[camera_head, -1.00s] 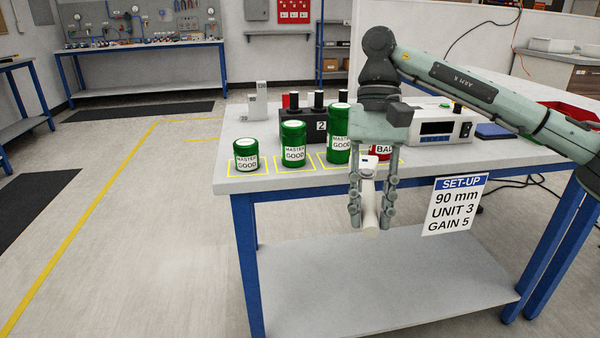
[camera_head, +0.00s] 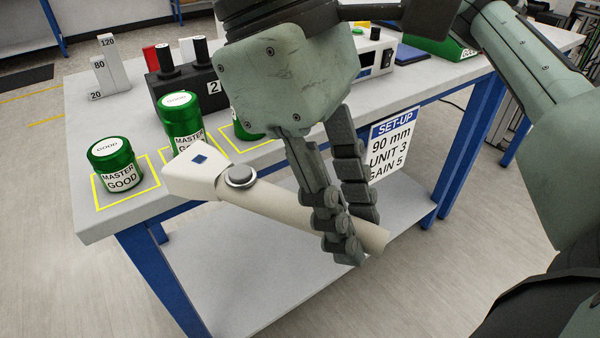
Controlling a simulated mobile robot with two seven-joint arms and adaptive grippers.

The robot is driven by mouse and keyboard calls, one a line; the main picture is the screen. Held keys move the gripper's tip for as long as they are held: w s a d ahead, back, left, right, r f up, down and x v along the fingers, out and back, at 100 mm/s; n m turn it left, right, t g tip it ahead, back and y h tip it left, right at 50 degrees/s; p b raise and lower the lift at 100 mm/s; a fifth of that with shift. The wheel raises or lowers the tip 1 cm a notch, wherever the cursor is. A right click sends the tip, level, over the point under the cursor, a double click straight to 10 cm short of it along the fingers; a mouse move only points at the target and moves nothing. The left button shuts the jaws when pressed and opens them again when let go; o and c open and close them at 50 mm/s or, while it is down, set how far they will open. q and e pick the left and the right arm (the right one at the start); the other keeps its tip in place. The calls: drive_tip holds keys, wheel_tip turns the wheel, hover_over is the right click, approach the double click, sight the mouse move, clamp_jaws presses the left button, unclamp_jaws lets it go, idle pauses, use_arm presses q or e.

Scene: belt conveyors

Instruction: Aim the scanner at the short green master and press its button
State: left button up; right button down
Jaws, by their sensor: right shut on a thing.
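The short green master (camera_head: 118,166) stands upright inside a yellow square at the table's left front corner, labelled MASTER GOOD. My right gripper (camera_head: 350,232) is shut around the handle of the cream scanner (camera_head: 290,208). The scanner lies across the front of the table edge, its wide head (camera_head: 197,170) at the left, toward the short master but apart from it. Its round grey button (camera_head: 240,177) faces up, with no finger on it. My left gripper is out of view.
A taller green master (camera_head: 180,124) stands right of the short one. Another green master (camera_head: 243,128) is mostly hidden behind my gripper. A black unit marked 2 (camera_head: 183,84) and a stepped gauge (camera_head: 108,66) stand behind. A set-up sign (camera_head: 392,145) hangs at the front edge.

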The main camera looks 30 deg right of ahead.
sight(276, 222)
drive_tip(key=shift+w+a+f, duration=0.3)
drive_tip(key=shift+w+f, duration=0.05)
drive_tip(key=shift+f, duration=0.05)
drive_tip(key=w+f, duration=0.1)
drive_tip(key=w+a+f+b, duration=0.1)
drive_tip(key=w+a+f, duration=0.1)
drive_tip(key=w, duration=0.1)
drive_tip(key=shift+a, duration=0.15)
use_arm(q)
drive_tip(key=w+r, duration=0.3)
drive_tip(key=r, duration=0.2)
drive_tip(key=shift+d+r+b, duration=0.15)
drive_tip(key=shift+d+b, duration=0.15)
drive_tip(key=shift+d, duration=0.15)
use_arm(e)
drive_tip(key=shift+w+a+f, duration=0.35)
drive_tip(key=shift+w+a, duration=0.05)
drive_tip(key=shift+w, duration=0.3)
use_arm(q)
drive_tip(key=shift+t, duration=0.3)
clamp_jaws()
